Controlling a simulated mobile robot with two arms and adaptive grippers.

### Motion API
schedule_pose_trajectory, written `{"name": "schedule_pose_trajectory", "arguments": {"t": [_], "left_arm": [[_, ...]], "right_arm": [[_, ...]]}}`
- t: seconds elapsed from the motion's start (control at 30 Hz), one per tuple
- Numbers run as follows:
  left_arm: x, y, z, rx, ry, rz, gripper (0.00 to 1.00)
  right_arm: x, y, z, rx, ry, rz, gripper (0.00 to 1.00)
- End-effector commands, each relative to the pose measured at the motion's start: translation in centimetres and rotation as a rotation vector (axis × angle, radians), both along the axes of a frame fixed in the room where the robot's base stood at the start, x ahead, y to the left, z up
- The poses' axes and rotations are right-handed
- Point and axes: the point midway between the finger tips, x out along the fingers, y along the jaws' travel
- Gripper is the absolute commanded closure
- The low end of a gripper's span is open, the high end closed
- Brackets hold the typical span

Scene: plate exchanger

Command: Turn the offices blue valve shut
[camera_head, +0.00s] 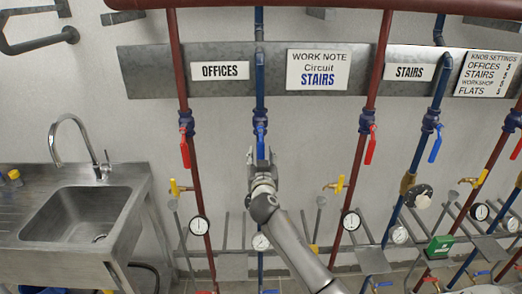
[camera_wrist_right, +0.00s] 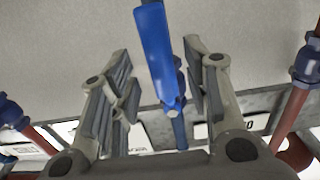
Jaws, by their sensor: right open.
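The offices blue valve has a blue lever handle (camera_head: 261,138) on the blue pipe right of the OFFICES sign (camera_head: 220,71). The handle points down, along the pipe. My right gripper (camera_head: 262,160) is just below and in front of it, partly covering its lower end. In the right wrist view my right gripper (camera_wrist_right: 156,75) is open, and the blue handle (camera_wrist_right: 154,48) shows between its two fingers with gaps on both sides. Whether the handle is fully within the fingers' depth is hard to tell. My left gripper is not in view.
A red-handled valve (camera_head: 185,150) is on the red pipe to the left, another (camera_head: 370,148) to the right. The stairs blue handle (camera_head: 435,145) is farther right. Gauges and yellow taps sit lower. A steel sink (camera_head: 140,200) stands at the left.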

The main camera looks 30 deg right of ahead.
Motion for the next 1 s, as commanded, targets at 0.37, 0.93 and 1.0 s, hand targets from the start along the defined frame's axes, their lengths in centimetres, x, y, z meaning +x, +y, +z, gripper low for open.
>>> {"name": "schedule_pose_trajectory", "arguments": {"t": [0.37, 0.93, 1.0], "left_arm": [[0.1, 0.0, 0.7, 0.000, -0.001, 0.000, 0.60], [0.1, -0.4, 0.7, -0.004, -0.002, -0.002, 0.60], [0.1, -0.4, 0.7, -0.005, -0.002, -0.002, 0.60]], "right_arm": [[2.3, -1.3, 0.0, -0.001, 0.001, 0.002, 0.56], [2.4, -1.4, 0.0, -0.001, 0.001, 0.002, 0.92], [2.4, -1.4, 0.0, -0.001, 0.001, 0.002, 1.00]]}}
